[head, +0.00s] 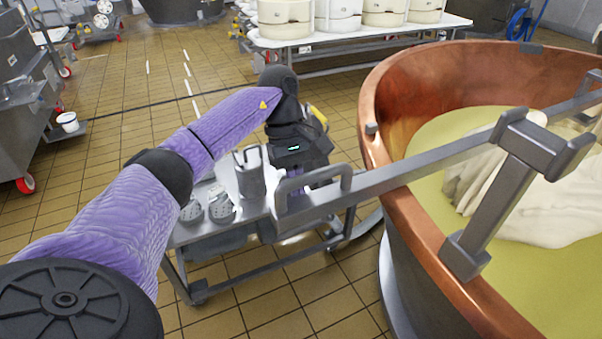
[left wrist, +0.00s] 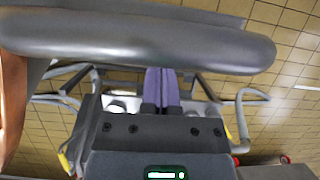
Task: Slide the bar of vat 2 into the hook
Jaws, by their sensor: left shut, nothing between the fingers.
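The copper vat (head: 440,262) stands at the right, holding yellow liquid and a pale mass; no number shows on it. A grey bar (head: 410,174) runs across its near rim and has a looped handle (head: 318,177) at its outer end. A grey upright with a forked top, which looks like the hook (head: 497,205), stands on the rim beside the bar; I cannot tell whether the bar sits in it. My left gripper (head: 296,200) is shut and empty at the handle. In the left wrist view, its purple fingers (left wrist: 161,84) reach toward the bar (left wrist: 130,38), which hides their tips.
A grey cart (head: 262,212) with grey clogs (head: 220,206) and a metal container (head: 249,172) stands beneath my left arm. A white table (head: 350,36) with several pale tubs stands behind. Tiled floor is open at the left.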

